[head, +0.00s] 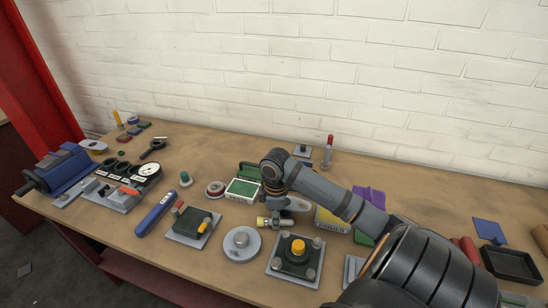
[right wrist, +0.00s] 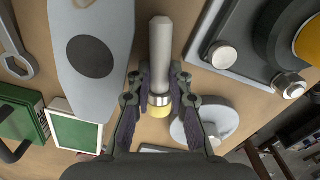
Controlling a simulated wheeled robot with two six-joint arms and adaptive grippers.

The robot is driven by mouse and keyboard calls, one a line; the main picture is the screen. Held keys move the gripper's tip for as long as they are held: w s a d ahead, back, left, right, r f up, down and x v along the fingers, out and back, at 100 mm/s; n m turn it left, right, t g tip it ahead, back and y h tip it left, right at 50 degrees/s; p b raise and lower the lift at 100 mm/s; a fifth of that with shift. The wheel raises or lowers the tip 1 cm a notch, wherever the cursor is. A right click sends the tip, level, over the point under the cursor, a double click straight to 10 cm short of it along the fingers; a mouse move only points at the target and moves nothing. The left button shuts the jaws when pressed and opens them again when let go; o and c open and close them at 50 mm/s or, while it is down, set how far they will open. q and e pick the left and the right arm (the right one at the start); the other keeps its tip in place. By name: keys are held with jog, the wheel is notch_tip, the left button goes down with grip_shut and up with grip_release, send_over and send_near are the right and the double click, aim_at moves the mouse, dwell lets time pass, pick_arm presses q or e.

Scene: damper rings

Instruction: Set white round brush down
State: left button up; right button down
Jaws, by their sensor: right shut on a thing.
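The white round brush (right wrist: 161,55) lies between the two fingers of my right gripper (right wrist: 158,88) in the right wrist view. It has a pale rounded shaft, a metal band and a yellow part near the finger pads. My right gripper is shut on it. In the head view the right gripper (head: 277,220) is low over the middle of the bench, with the yellow end of the brush (head: 261,222) showing at its left. I cannot tell whether the brush touches the bench. My left gripper is not in view.
A grey disc (head: 242,245) and a square plate with a yellow-topped knob (head: 297,258) are close in front of the gripper. A green-topped box (head: 243,190) stands behind left. Bare bench (head: 130,226) shows between items.

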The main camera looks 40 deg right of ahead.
jog(key=shift+r, duration=0.5)
jog(key=s+a+r+p, duration=0.6)
jog(key=a+r+p, duration=0.6)
jog(key=p, duration=0.6)
jog(key=shift+a, duration=0.3)
